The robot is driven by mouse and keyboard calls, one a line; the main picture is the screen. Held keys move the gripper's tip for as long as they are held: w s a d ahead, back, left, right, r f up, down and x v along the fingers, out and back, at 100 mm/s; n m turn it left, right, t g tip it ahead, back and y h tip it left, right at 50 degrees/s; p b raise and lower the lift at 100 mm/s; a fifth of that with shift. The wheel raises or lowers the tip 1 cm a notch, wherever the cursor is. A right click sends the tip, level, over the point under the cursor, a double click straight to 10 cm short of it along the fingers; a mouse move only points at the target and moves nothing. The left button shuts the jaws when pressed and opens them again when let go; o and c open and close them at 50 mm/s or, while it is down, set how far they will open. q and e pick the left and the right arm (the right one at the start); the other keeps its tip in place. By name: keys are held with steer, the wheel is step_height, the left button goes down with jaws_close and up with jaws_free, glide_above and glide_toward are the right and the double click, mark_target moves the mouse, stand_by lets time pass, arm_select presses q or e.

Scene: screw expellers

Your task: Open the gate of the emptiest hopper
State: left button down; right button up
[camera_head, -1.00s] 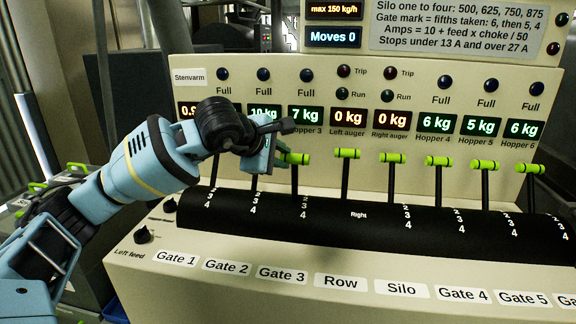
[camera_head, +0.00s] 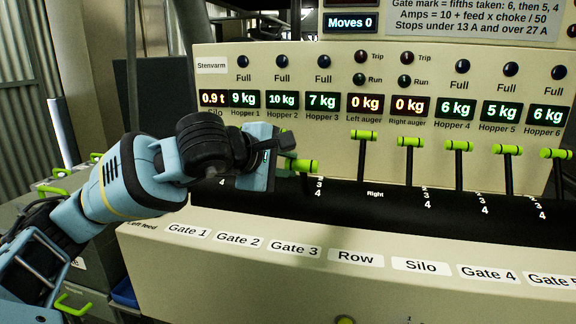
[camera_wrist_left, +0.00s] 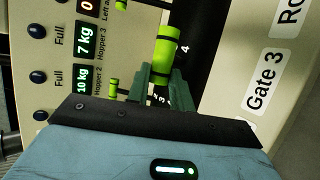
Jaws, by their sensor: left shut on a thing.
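My left gripper (camera_head: 272,163) is shut on the green handle of the Gate 3 lever (camera_head: 303,165). In the left wrist view my left gripper's dark fingers (camera_wrist_left: 163,76) sit on either side of this green handle (camera_wrist_left: 166,45), near the Gate 3 label (camera_wrist_left: 264,84). The hopper displays read 9, 10, 7, 6, 5 and 6 kg from Hopper 1 to Hopper 6. The lowest is the Hopper 5 display (camera_head: 502,111). The Gate 5 lever (camera_head: 508,150) stands upright and untouched. My right gripper is out of view.
The Row lever (camera_head: 363,135), Silo lever (camera_head: 408,141) and Gate 4 lever (camera_head: 458,146) stand upright to the right. Another green handle is mostly hidden behind my gripper. The moves display (camera_head: 350,23) reads 0. Both auger displays read 0 kg.

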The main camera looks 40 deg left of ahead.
arm_select(q)
steer(key=shift+s+d+f+g, duration=0.1)
steer(key=shift+d+f+g, duration=0.05)
steer(key=shift+f, duration=0.25)
steer(key=shift+d+f+g, duration=0.1)
steer(key=shift+f+g, duration=0.05)
steer(key=shift+f, duration=0.25)
steer(key=c, duration=1.5)
jaws_free()
steer(key=shift+s, duration=0.1)
steer(key=shift+o, duration=1.3)
steer(key=shift+r, duration=0.1)
steer(key=shift+a+r, duration=0.1)
steer(key=a+b+v, duration=0.1)
steer(key=b+v, duration=0.2)
steer(key=v, duration=0.4)
steer(key=shift+s+d+r, duration=0.25)
steer(key=shift+s+d, duration=0.15)
steer(key=shift+d, duration=0.1)
